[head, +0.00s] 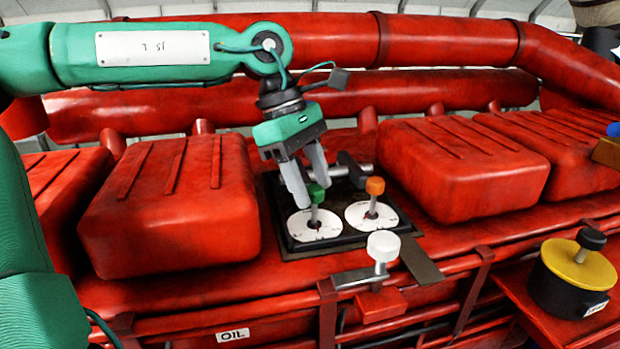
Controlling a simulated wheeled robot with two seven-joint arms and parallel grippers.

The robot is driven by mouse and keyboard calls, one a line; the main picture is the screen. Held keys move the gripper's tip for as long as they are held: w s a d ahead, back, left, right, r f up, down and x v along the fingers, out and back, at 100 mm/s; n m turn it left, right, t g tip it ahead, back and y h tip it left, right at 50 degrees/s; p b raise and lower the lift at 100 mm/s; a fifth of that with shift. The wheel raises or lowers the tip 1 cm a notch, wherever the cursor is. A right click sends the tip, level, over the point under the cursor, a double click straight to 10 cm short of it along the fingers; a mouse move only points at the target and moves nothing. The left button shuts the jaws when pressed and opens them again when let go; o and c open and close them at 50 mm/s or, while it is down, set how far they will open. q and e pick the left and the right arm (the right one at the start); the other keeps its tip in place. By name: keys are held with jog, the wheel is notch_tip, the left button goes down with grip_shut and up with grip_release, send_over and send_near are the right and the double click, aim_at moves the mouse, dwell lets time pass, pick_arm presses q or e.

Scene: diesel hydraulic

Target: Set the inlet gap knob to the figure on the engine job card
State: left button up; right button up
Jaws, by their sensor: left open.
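Two white round dials stand side by side on a black panel (288,243) in the middle of the head view. The left dial (300,226) carries a green knob (316,193) on a thin post. The right dial (384,216) carries an orange knob (375,186). I cannot tell which is the inlet gap knob, and the dial figures are too small to read. My left gripper (314,197) is open, pointing down, with its fingers around the green knob. I cannot tell whether they touch it. I see no readable job card. My right gripper is out of view.
Red engine covers (170,210) and (460,165) flank the panel, with thick red pipes (450,40) behind. A white knob (383,246) stands on a metal bracket in front. A yellow-topped black canister (572,275) stands at right. An OIL label (233,335) is below.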

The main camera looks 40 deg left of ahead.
pick_arm(q)
jog(key=b+v, duration=0.1)
jog(key=v, duration=1.2)
jog(key=shift+r, duration=0.4)
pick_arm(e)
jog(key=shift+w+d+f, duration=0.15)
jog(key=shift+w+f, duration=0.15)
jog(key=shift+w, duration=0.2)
